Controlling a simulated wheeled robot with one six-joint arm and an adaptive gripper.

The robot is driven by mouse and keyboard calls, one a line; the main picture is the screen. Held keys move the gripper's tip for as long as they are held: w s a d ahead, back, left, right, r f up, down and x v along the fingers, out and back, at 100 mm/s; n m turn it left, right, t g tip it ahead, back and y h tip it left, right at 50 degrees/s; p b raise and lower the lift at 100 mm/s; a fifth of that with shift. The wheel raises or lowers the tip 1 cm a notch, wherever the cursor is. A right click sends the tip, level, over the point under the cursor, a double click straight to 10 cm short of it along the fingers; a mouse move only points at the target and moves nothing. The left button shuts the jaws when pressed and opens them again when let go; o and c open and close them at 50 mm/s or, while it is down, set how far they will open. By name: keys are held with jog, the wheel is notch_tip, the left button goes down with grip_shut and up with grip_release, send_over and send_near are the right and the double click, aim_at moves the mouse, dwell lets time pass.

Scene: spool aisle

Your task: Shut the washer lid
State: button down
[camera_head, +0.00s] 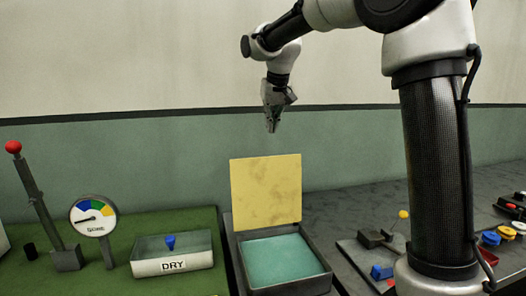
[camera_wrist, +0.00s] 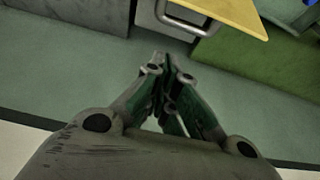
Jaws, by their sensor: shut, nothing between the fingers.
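The washer is a low dark box (camera_head: 325,279) with a teal interior (camera_head: 283,259). Its pale yellow lid (camera_head: 266,192) stands upright at the back edge, so the washer is open. My gripper (camera_head: 272,129) is shut and empty. In the head view it appears above the lid's top edge, pointing down, with a gap between them. In the wrist view my gripper (camera_wrist: 165,62) shows its fingers together, and the yellow lid (camera_wrist: 232,14) appears at the top, apart from the fingertips.
Several small coloured parts and a dark board (camera_head: 362,262) lie to the right. A wall (camera_head: 150,150) stands behind.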

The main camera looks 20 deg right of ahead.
jog(key=s+a+x, duration=0.1)
jog(key=x, duration=0.9)
jog(key=shift+a+f, duration=0.3)
jog(key=shift+a, duration=0.05)
